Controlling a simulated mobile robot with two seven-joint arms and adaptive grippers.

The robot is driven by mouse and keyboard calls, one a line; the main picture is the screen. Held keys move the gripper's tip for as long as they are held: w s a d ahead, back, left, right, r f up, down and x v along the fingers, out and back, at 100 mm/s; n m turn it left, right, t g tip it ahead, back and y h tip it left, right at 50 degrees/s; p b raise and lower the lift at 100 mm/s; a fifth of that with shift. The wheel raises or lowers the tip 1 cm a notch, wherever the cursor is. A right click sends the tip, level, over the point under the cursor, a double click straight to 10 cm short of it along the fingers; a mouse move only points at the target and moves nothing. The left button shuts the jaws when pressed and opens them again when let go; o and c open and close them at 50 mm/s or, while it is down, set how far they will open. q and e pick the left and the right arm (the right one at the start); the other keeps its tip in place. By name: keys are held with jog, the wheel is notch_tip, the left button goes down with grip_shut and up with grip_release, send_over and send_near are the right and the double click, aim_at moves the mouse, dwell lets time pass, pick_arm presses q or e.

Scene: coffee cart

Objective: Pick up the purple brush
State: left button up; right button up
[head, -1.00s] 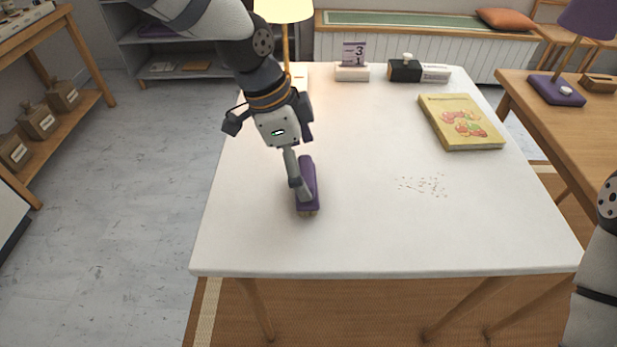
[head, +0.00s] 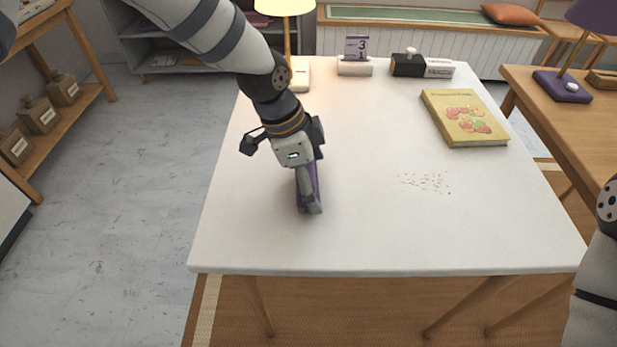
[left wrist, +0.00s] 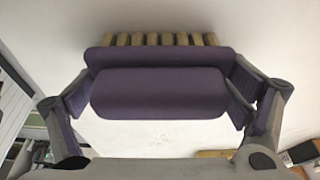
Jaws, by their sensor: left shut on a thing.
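The purple brush (head: 299,192) is on or just above the left part of the white table (head: 350,240); I cannot tell if it touches the top. In the left wrist view the brush (left wrist: 160,93) lies across between the fingers, with a row of light bristles along its far edge. My left gripper (head: 309,207) is over the brush and shut on it; its fingers (left wrist: 162,118) press the brush at both ends. The gripper hides much of the brush in the head view. My right gripper is out of view; only part of my right arm shows at the right edge.
Crumbs (head: 425,183) lie right of the brush. A yellow book (head: 463,118) lies at the back right. A lamp (head: 287,40), a number stand (head: 355,65) and a black box (head: 407,66) stand along the back edge. The table's front is clear.

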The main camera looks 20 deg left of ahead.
pick_arm(q)
notch_tip(320, 180, up, 3)
jog(key=shift+w+f, duration=0.1)
jog(key=s+r+p, duration=0.2)
jog(key=s+r, duration=0.3)
jog(key=r, duration=0.3)
jog(key=shift+s, duration=0.25)
jog(key=s, duration=0.3)
jog(key=s+r, duration=0.1)
jog(key=s, duration=0.2)
jog(key=s+r, duration=0.1)
jog(key=s, duration=0.1)
jog(key=shift+s+d+r+p, duration=0.1)
jog(key=shift+s+d+p, duration=0.1)
jog(key=shift+s+p, duration=0.2)
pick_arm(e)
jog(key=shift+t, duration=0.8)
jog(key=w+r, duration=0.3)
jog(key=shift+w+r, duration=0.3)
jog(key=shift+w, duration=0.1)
